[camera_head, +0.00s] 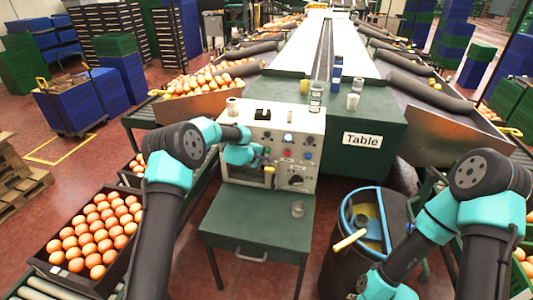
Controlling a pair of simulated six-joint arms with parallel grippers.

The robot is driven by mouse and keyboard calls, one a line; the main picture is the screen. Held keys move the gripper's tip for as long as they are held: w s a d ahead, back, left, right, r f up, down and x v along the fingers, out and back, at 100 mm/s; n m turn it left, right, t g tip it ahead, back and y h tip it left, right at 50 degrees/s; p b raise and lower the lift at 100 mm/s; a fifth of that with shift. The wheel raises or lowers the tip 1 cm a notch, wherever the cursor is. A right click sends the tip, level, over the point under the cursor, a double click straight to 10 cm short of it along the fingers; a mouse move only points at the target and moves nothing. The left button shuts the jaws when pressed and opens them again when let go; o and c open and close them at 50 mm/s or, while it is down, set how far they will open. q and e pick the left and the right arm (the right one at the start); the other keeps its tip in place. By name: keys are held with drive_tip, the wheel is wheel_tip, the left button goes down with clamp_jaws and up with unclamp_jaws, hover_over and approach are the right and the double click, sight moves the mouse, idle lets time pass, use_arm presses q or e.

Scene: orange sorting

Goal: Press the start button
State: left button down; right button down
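A pale control panel (281,117) stands on a green cabinet at the centre of the head view. Its face carries several small round buttons, including a red button (288,154) and a blue button (308,155). No button label is readable, so I cannot tell which is the start button. My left arm reaches in front of the panel's left part. Its gripper (262,160) is close to the panel face, left of the red button; contact and finger opening are too small to tell. My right arm bends down to the bottom edge, where its gripper is out of view.
A green desk (256,237) with a small clear cup (298,209) stands below the panel. A dark barrel (337,262) with a blue rim is to its right. A crate of oranges (58,247) sits at left.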

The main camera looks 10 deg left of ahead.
use_arm(q)
drive_tip(key=shift+w, duration=0.15)
idle(0.3)
drive_tip(key=shift+w, duration=0.3)
drive_tip(key=shift+w, duration=0.55)
idle(0.9)
drive_tip(key=shift+s, duration=1)
drive_tip(key=s, duration=0.5)
drive_tip(key=shift+a, duration=0.15)
idle(0.4)
idle(0.4)
